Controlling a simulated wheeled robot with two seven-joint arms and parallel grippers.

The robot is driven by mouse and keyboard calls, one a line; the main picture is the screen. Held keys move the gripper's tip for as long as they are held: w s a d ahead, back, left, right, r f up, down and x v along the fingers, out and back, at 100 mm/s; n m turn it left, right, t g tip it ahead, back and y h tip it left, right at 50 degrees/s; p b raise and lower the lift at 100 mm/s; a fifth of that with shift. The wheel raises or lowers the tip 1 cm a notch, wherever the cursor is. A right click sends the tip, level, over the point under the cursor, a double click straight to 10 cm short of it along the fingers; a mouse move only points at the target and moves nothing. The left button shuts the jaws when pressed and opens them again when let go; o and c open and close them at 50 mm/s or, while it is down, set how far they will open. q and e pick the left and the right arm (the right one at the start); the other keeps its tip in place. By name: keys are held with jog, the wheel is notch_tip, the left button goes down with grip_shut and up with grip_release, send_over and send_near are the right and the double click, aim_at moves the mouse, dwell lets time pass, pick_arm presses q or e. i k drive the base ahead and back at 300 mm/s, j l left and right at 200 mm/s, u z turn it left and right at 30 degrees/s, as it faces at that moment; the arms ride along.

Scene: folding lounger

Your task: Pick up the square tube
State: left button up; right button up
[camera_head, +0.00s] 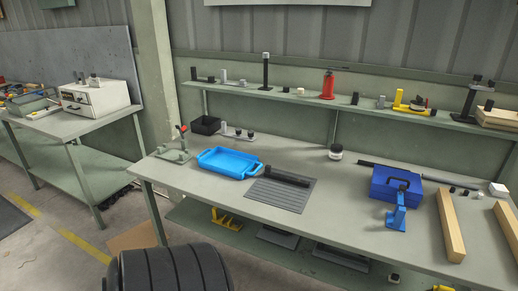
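A short dark bar (288,176) lies on a grey ribbed mat (281,195) near the middle of the workbench. A longer dark bar (378,166) lies further back on the bench, partly hidden behind the blue box. Either could be the square tube; their cross-sections are too small to make out. Neither of my grippers is in view.
On the workbench (240,202) are a blue tray (228,163), a blue box (396,184), a blue stand (397,215) and pale wooden beams (450,226). A shelf (350,108) runs behind. A large black ribbed object (170,268) rises at the bottom.

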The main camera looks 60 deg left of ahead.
aim_at(268, 173)
jog(key=u, duration=1.8)
